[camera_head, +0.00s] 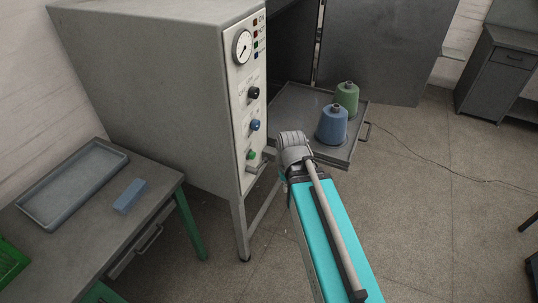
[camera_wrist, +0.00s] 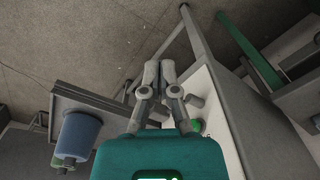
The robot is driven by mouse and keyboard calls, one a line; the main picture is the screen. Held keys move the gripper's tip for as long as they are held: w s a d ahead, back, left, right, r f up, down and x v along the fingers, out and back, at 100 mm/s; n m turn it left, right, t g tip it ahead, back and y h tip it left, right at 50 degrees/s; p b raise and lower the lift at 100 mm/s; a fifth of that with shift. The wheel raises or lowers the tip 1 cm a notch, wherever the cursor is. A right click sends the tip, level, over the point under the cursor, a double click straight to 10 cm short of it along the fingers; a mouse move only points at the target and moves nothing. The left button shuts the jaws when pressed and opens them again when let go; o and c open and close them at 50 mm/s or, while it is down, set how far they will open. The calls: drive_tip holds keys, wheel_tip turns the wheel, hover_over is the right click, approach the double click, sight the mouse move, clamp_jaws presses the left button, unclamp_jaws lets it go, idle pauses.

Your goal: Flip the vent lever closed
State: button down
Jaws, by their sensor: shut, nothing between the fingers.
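The control panel (camera_head: 245,95) is the pale narrow front of the grey cabinet. Low on it is a green knob (camera_head: 251,154), and below that a grey bar (camera_head: 262,163) that looks like the vent lever sticks out. In the wrist view a grey stub (camera_wrist: 194,101) stands out from the panel beside the green knob (camera_wrist: 196,126), just right of my fingers. My gripper (camera_wrist: 160,72) is shut and empty, close to the panel. I cannot tell whether it touches the stub.
Higher on the panel are a gauge (camera_head: 242,47), a black knob (camera_head: 253,93) and a blue knob (camera_head: 255,125). A pulled-out shelf (camera_head: 290,105) carries a blue cone (camera_head: 332,126) and a green cone (camera_head: 347,97). A table (camera_head: 80,240) with a tray (camera_head: 75,185) and a blue block (camera_head: 130,196) stands left.

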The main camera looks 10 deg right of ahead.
drive_tip(key=w+a+n, duration=0.1)
drive_tip(key=w, duration=0.3)
drive_tip(key=r+n+t+y+p, duration=0.1)
drive_tip(key=n+y, duration=0.1)
drive_tip(key=n, duration=0.7)
hover_over(266, 158)
drive_tip(key=s+d, duration=0.1)
drive_tip(key=d, duration=0.2)
drive_tip(key=shift+s+a+r, duration=0.15)
drive_tip(key=shift+s+a, duration=0.05)
drive_tip(key=shift+f, duration=0.2)
drive_tip(key=f+b, duration=0.4)
drive_tip(key=w+a+f+b, duration=0.1)
drive_tip(key=f+b, duration=0.4)
drive_tip(key=a+f+b, duration=0.1)
drive_tip(key=f+b, duration=0.3)
drive_tip(key=shift+w+a+f+b, duration=0.1)
drive_tip(key=shift+w+f+b, duration=0.1)
drive_tip(key=shift+b, duration=0.2)
